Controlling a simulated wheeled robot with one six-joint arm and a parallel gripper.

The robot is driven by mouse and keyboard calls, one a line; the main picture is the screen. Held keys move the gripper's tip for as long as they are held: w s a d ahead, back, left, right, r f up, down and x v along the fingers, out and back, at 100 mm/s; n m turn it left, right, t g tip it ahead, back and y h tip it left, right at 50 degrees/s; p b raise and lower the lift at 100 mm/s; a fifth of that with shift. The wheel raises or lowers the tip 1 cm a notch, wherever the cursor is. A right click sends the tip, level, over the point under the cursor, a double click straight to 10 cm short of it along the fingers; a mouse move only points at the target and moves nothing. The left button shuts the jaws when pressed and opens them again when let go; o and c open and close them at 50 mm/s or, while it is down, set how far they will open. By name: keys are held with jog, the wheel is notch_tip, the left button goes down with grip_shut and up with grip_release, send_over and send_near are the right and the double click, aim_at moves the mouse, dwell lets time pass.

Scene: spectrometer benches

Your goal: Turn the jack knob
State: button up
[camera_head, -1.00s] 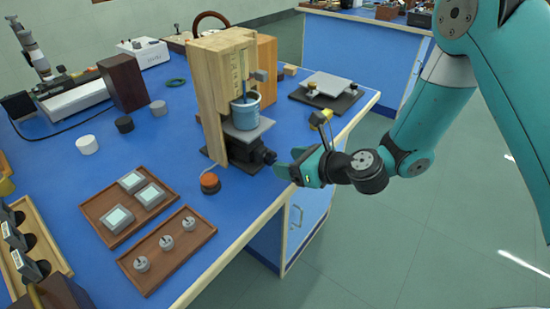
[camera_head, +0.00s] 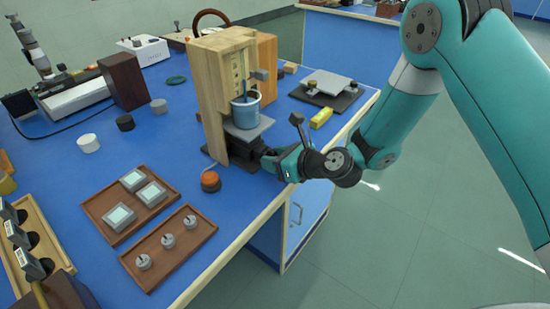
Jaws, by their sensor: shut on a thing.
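A small black lab jack (camera_head: 240,153) with a grey top plate stands at the foot of the wooden frame. A blue-grey cup (camera_head: 246,110) sits on its plate. The jack's black knob (camera_head: 268,158) sticks out to the right and is mostly hidden by my gripper. My gripper (camera_head: 279,162) reaches in from the right, over the table's edge, and is shut on the knob. The fingertips are small and dark here, so their exact fit around the knob is hard to see.
A wooden frame (camera_head: 212,100) rises behind the jack. A red-orange button (camera_head: 210,181) stands in front of it. A yellow block (camera_head: 321,118) and a plate on a black base (camera_head: 327,89) lie to the right. Wooden trays (camera_head: 130,256) fill the front left.

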jog(key=shift+r+n+t+h+p, duration=0.15)
jog(key=shift+n+t+h+p, duration=0.25)
jog(key=shift+n, duration=0.7)
jog(key=o, duration=0.9)
